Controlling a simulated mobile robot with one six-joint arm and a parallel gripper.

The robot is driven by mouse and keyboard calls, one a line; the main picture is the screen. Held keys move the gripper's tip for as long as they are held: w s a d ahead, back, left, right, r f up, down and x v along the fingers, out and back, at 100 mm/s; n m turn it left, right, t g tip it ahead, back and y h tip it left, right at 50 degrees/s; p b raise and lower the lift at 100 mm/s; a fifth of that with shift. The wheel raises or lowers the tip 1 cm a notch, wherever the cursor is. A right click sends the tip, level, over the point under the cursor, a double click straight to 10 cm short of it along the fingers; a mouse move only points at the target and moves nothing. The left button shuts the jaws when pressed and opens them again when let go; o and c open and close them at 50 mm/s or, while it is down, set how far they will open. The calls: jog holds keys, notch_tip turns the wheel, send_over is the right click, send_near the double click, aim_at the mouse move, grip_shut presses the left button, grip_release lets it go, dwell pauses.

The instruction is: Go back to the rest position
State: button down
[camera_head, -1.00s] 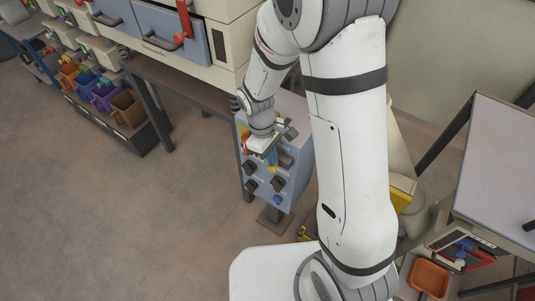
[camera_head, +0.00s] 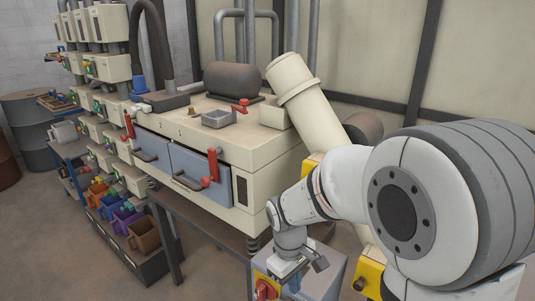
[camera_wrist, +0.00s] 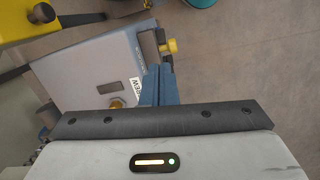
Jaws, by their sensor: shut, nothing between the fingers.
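My gripper (camera_wrist: 158,84) shows in the wrist view as two blue-grey fingers side by side, shut with nothing between them. In the head view my gripper (camera_head: 297,279) is at the lower middle, in front of the grey-blue control box (camera_head: 327,276), with its fingertips hard to make out. A red knob (camera_head: 267,289) shows on the box's face beside it. In the wrist view a grey panel (camera_wrist: 85,72) with a label lies behind the fingers; I cannot tell whether they touch it.
A large cream machine (camera_head: 240,140) with blue-grey doors and red handles stands behind the arm. Coloured bins (camera_head: 143,233) sit in a low rack at left. A yellow box (camera_head: 369,277) stands right of the control box. Open floor (camera_head: 215,279) lies at lower left.

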jog(key=s+d+r+m+t+y, duration=0.1)
jog(key=s+d+r+m+t, duration=0.2)
jog(key=s+d+r+m, duration=0.5)
jog(key=s+r, duration=0.1)
jog(key=s, duration=0.2)
jog(key=shift+d+r+t, duration=0.3)
jog(key=shift+d+r, duration=0.05)
jog(key=shift+r, duration=0.05)
dwell(0.3)
